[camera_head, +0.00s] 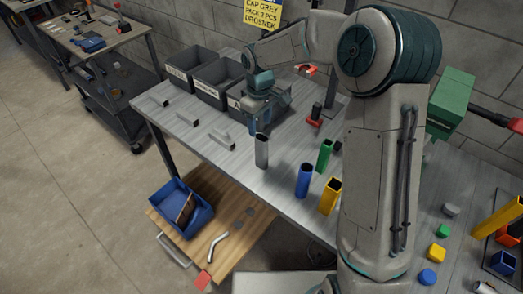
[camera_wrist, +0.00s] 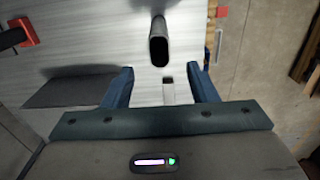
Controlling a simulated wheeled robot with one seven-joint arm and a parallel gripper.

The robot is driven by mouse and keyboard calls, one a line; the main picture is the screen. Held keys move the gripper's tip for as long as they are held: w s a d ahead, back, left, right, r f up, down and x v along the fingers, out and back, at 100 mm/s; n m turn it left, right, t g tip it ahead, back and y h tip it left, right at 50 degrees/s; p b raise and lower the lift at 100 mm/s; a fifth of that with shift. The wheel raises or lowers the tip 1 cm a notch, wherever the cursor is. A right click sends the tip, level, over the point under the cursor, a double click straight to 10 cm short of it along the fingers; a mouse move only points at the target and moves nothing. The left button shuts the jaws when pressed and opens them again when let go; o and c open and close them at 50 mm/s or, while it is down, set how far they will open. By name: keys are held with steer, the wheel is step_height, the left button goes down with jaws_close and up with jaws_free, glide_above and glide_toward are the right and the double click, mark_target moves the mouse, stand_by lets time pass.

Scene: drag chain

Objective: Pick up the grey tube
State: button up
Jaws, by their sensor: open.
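The grey tube (camera_head: 261,152) stands upright on the grey table, left of the blue tube in the head view. In the wrist view the grey tube (camera_wrist: 158,42) shows its dark open end beyond the fingertips, roughly midway between them. My gripper (camera_head: 258,122) hangs above and close to the tube in the head view. In the wrist view my gripper (camera_wrist: 164,82) has its two blue fingers spread wide with nothing held. I cannot tell the exact height of the fingers over the tube.
A blue tube (camera_head: 304,180), a green tube (camera_head: 324,155) and a yellow tube (camera_head: 330,196) stand to the right. Dark bins (camera_head: 215,80) line the back. Small grey parts (camera_head: 188,119) lie to the left. A blue crate (camera_head: 181,207) sits on a lower wooden surface (camera_head: 240,246).

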mark_target(261, 149)
step_height(261, 149, down, 6)
steer(key=shift+f+p, duration=0.25)
steer(key=shift+p, duration=0.05)
steer(key=shift+s+d+f+p, duration=0.1)
steer(key=shift+f+p, duration=0.3)
steer(key=shift+f, duration=0.95)
steer(key=shift+s+d+f+p, duration=0.1)
steer(key=shift+f+p, duration=0.25)
steer(key=shift+f, duration=0.95)
steer(key=c, duration=1.1)
